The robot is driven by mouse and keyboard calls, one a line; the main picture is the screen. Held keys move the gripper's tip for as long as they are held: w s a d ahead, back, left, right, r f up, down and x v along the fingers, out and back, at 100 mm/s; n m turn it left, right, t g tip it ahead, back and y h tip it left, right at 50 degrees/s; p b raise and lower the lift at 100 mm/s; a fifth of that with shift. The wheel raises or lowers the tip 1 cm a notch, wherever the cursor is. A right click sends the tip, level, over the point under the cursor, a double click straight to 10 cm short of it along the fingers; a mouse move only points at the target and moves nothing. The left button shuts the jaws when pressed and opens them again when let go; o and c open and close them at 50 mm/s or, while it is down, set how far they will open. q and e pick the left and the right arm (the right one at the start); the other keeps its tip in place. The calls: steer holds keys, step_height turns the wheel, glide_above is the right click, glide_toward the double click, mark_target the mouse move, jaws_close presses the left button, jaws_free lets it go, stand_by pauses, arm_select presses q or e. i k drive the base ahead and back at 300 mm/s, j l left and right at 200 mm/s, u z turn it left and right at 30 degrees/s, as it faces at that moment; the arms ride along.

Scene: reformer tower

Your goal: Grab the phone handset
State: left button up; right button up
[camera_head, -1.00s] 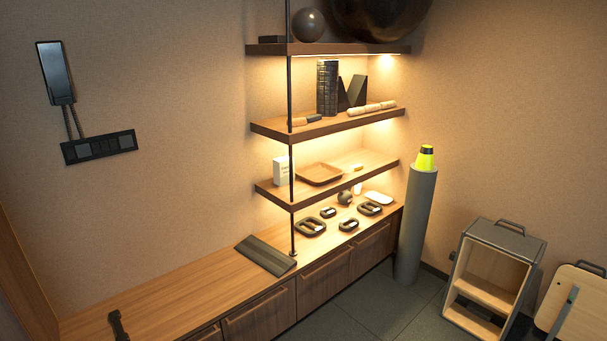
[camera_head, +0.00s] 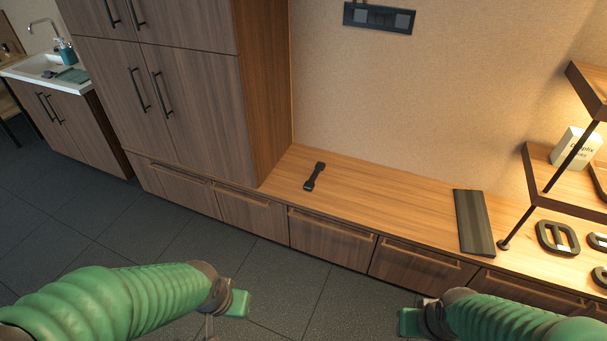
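A black handset-shaped object (camera_head: 315,176), which looks like the phone handset, lies on the wooden counter (camera_head: 370,190) near the tall cabinet's side. Nothing touches it. My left gripper (camera_head: 225,312) is at the bottom left of the view, in front of and well below the counter. My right gripper (camera_head: 412,318) is at the bottom right, also apart from the handset. Both are partly cut off or turned, so their fingers cannot be made out clearly.
A dark flat panel (camera_head: 473,222) lies on the counter to the right. Beyond it are a shelf post (camera_head: 517,228) and black looped objects (camera_head: 557,238). A tall wooden cabinet (camera_head: 165,90) stands left. A dark socket strip (camera_head: 379,17) is on the wall. The floor in front is clear.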

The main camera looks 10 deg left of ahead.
mark_target(309, 186)
steer(key=l+u, duration=0.25)
steer(key=l, duration=0.3)
steer(key=k+l+u, duration=0.2)
steer(key=l, duration=0.35)
steer(key=i+j, duration=0.3)
steer(key=i, duration=0.25)
steer(key=i+j, duration=0.3)
steer(key=i, duration=0.25)
steer(key=i+j+z, duration=0.1)
steer(key=i+j, duration=0.2)
steer(key=i, duration=0.3)
steer(key=i+j, duration=0.3)
steer(key=i, duration=0.25)
steer(key=i+j, duration=0.35)
steer(key=i, duration=0.2)
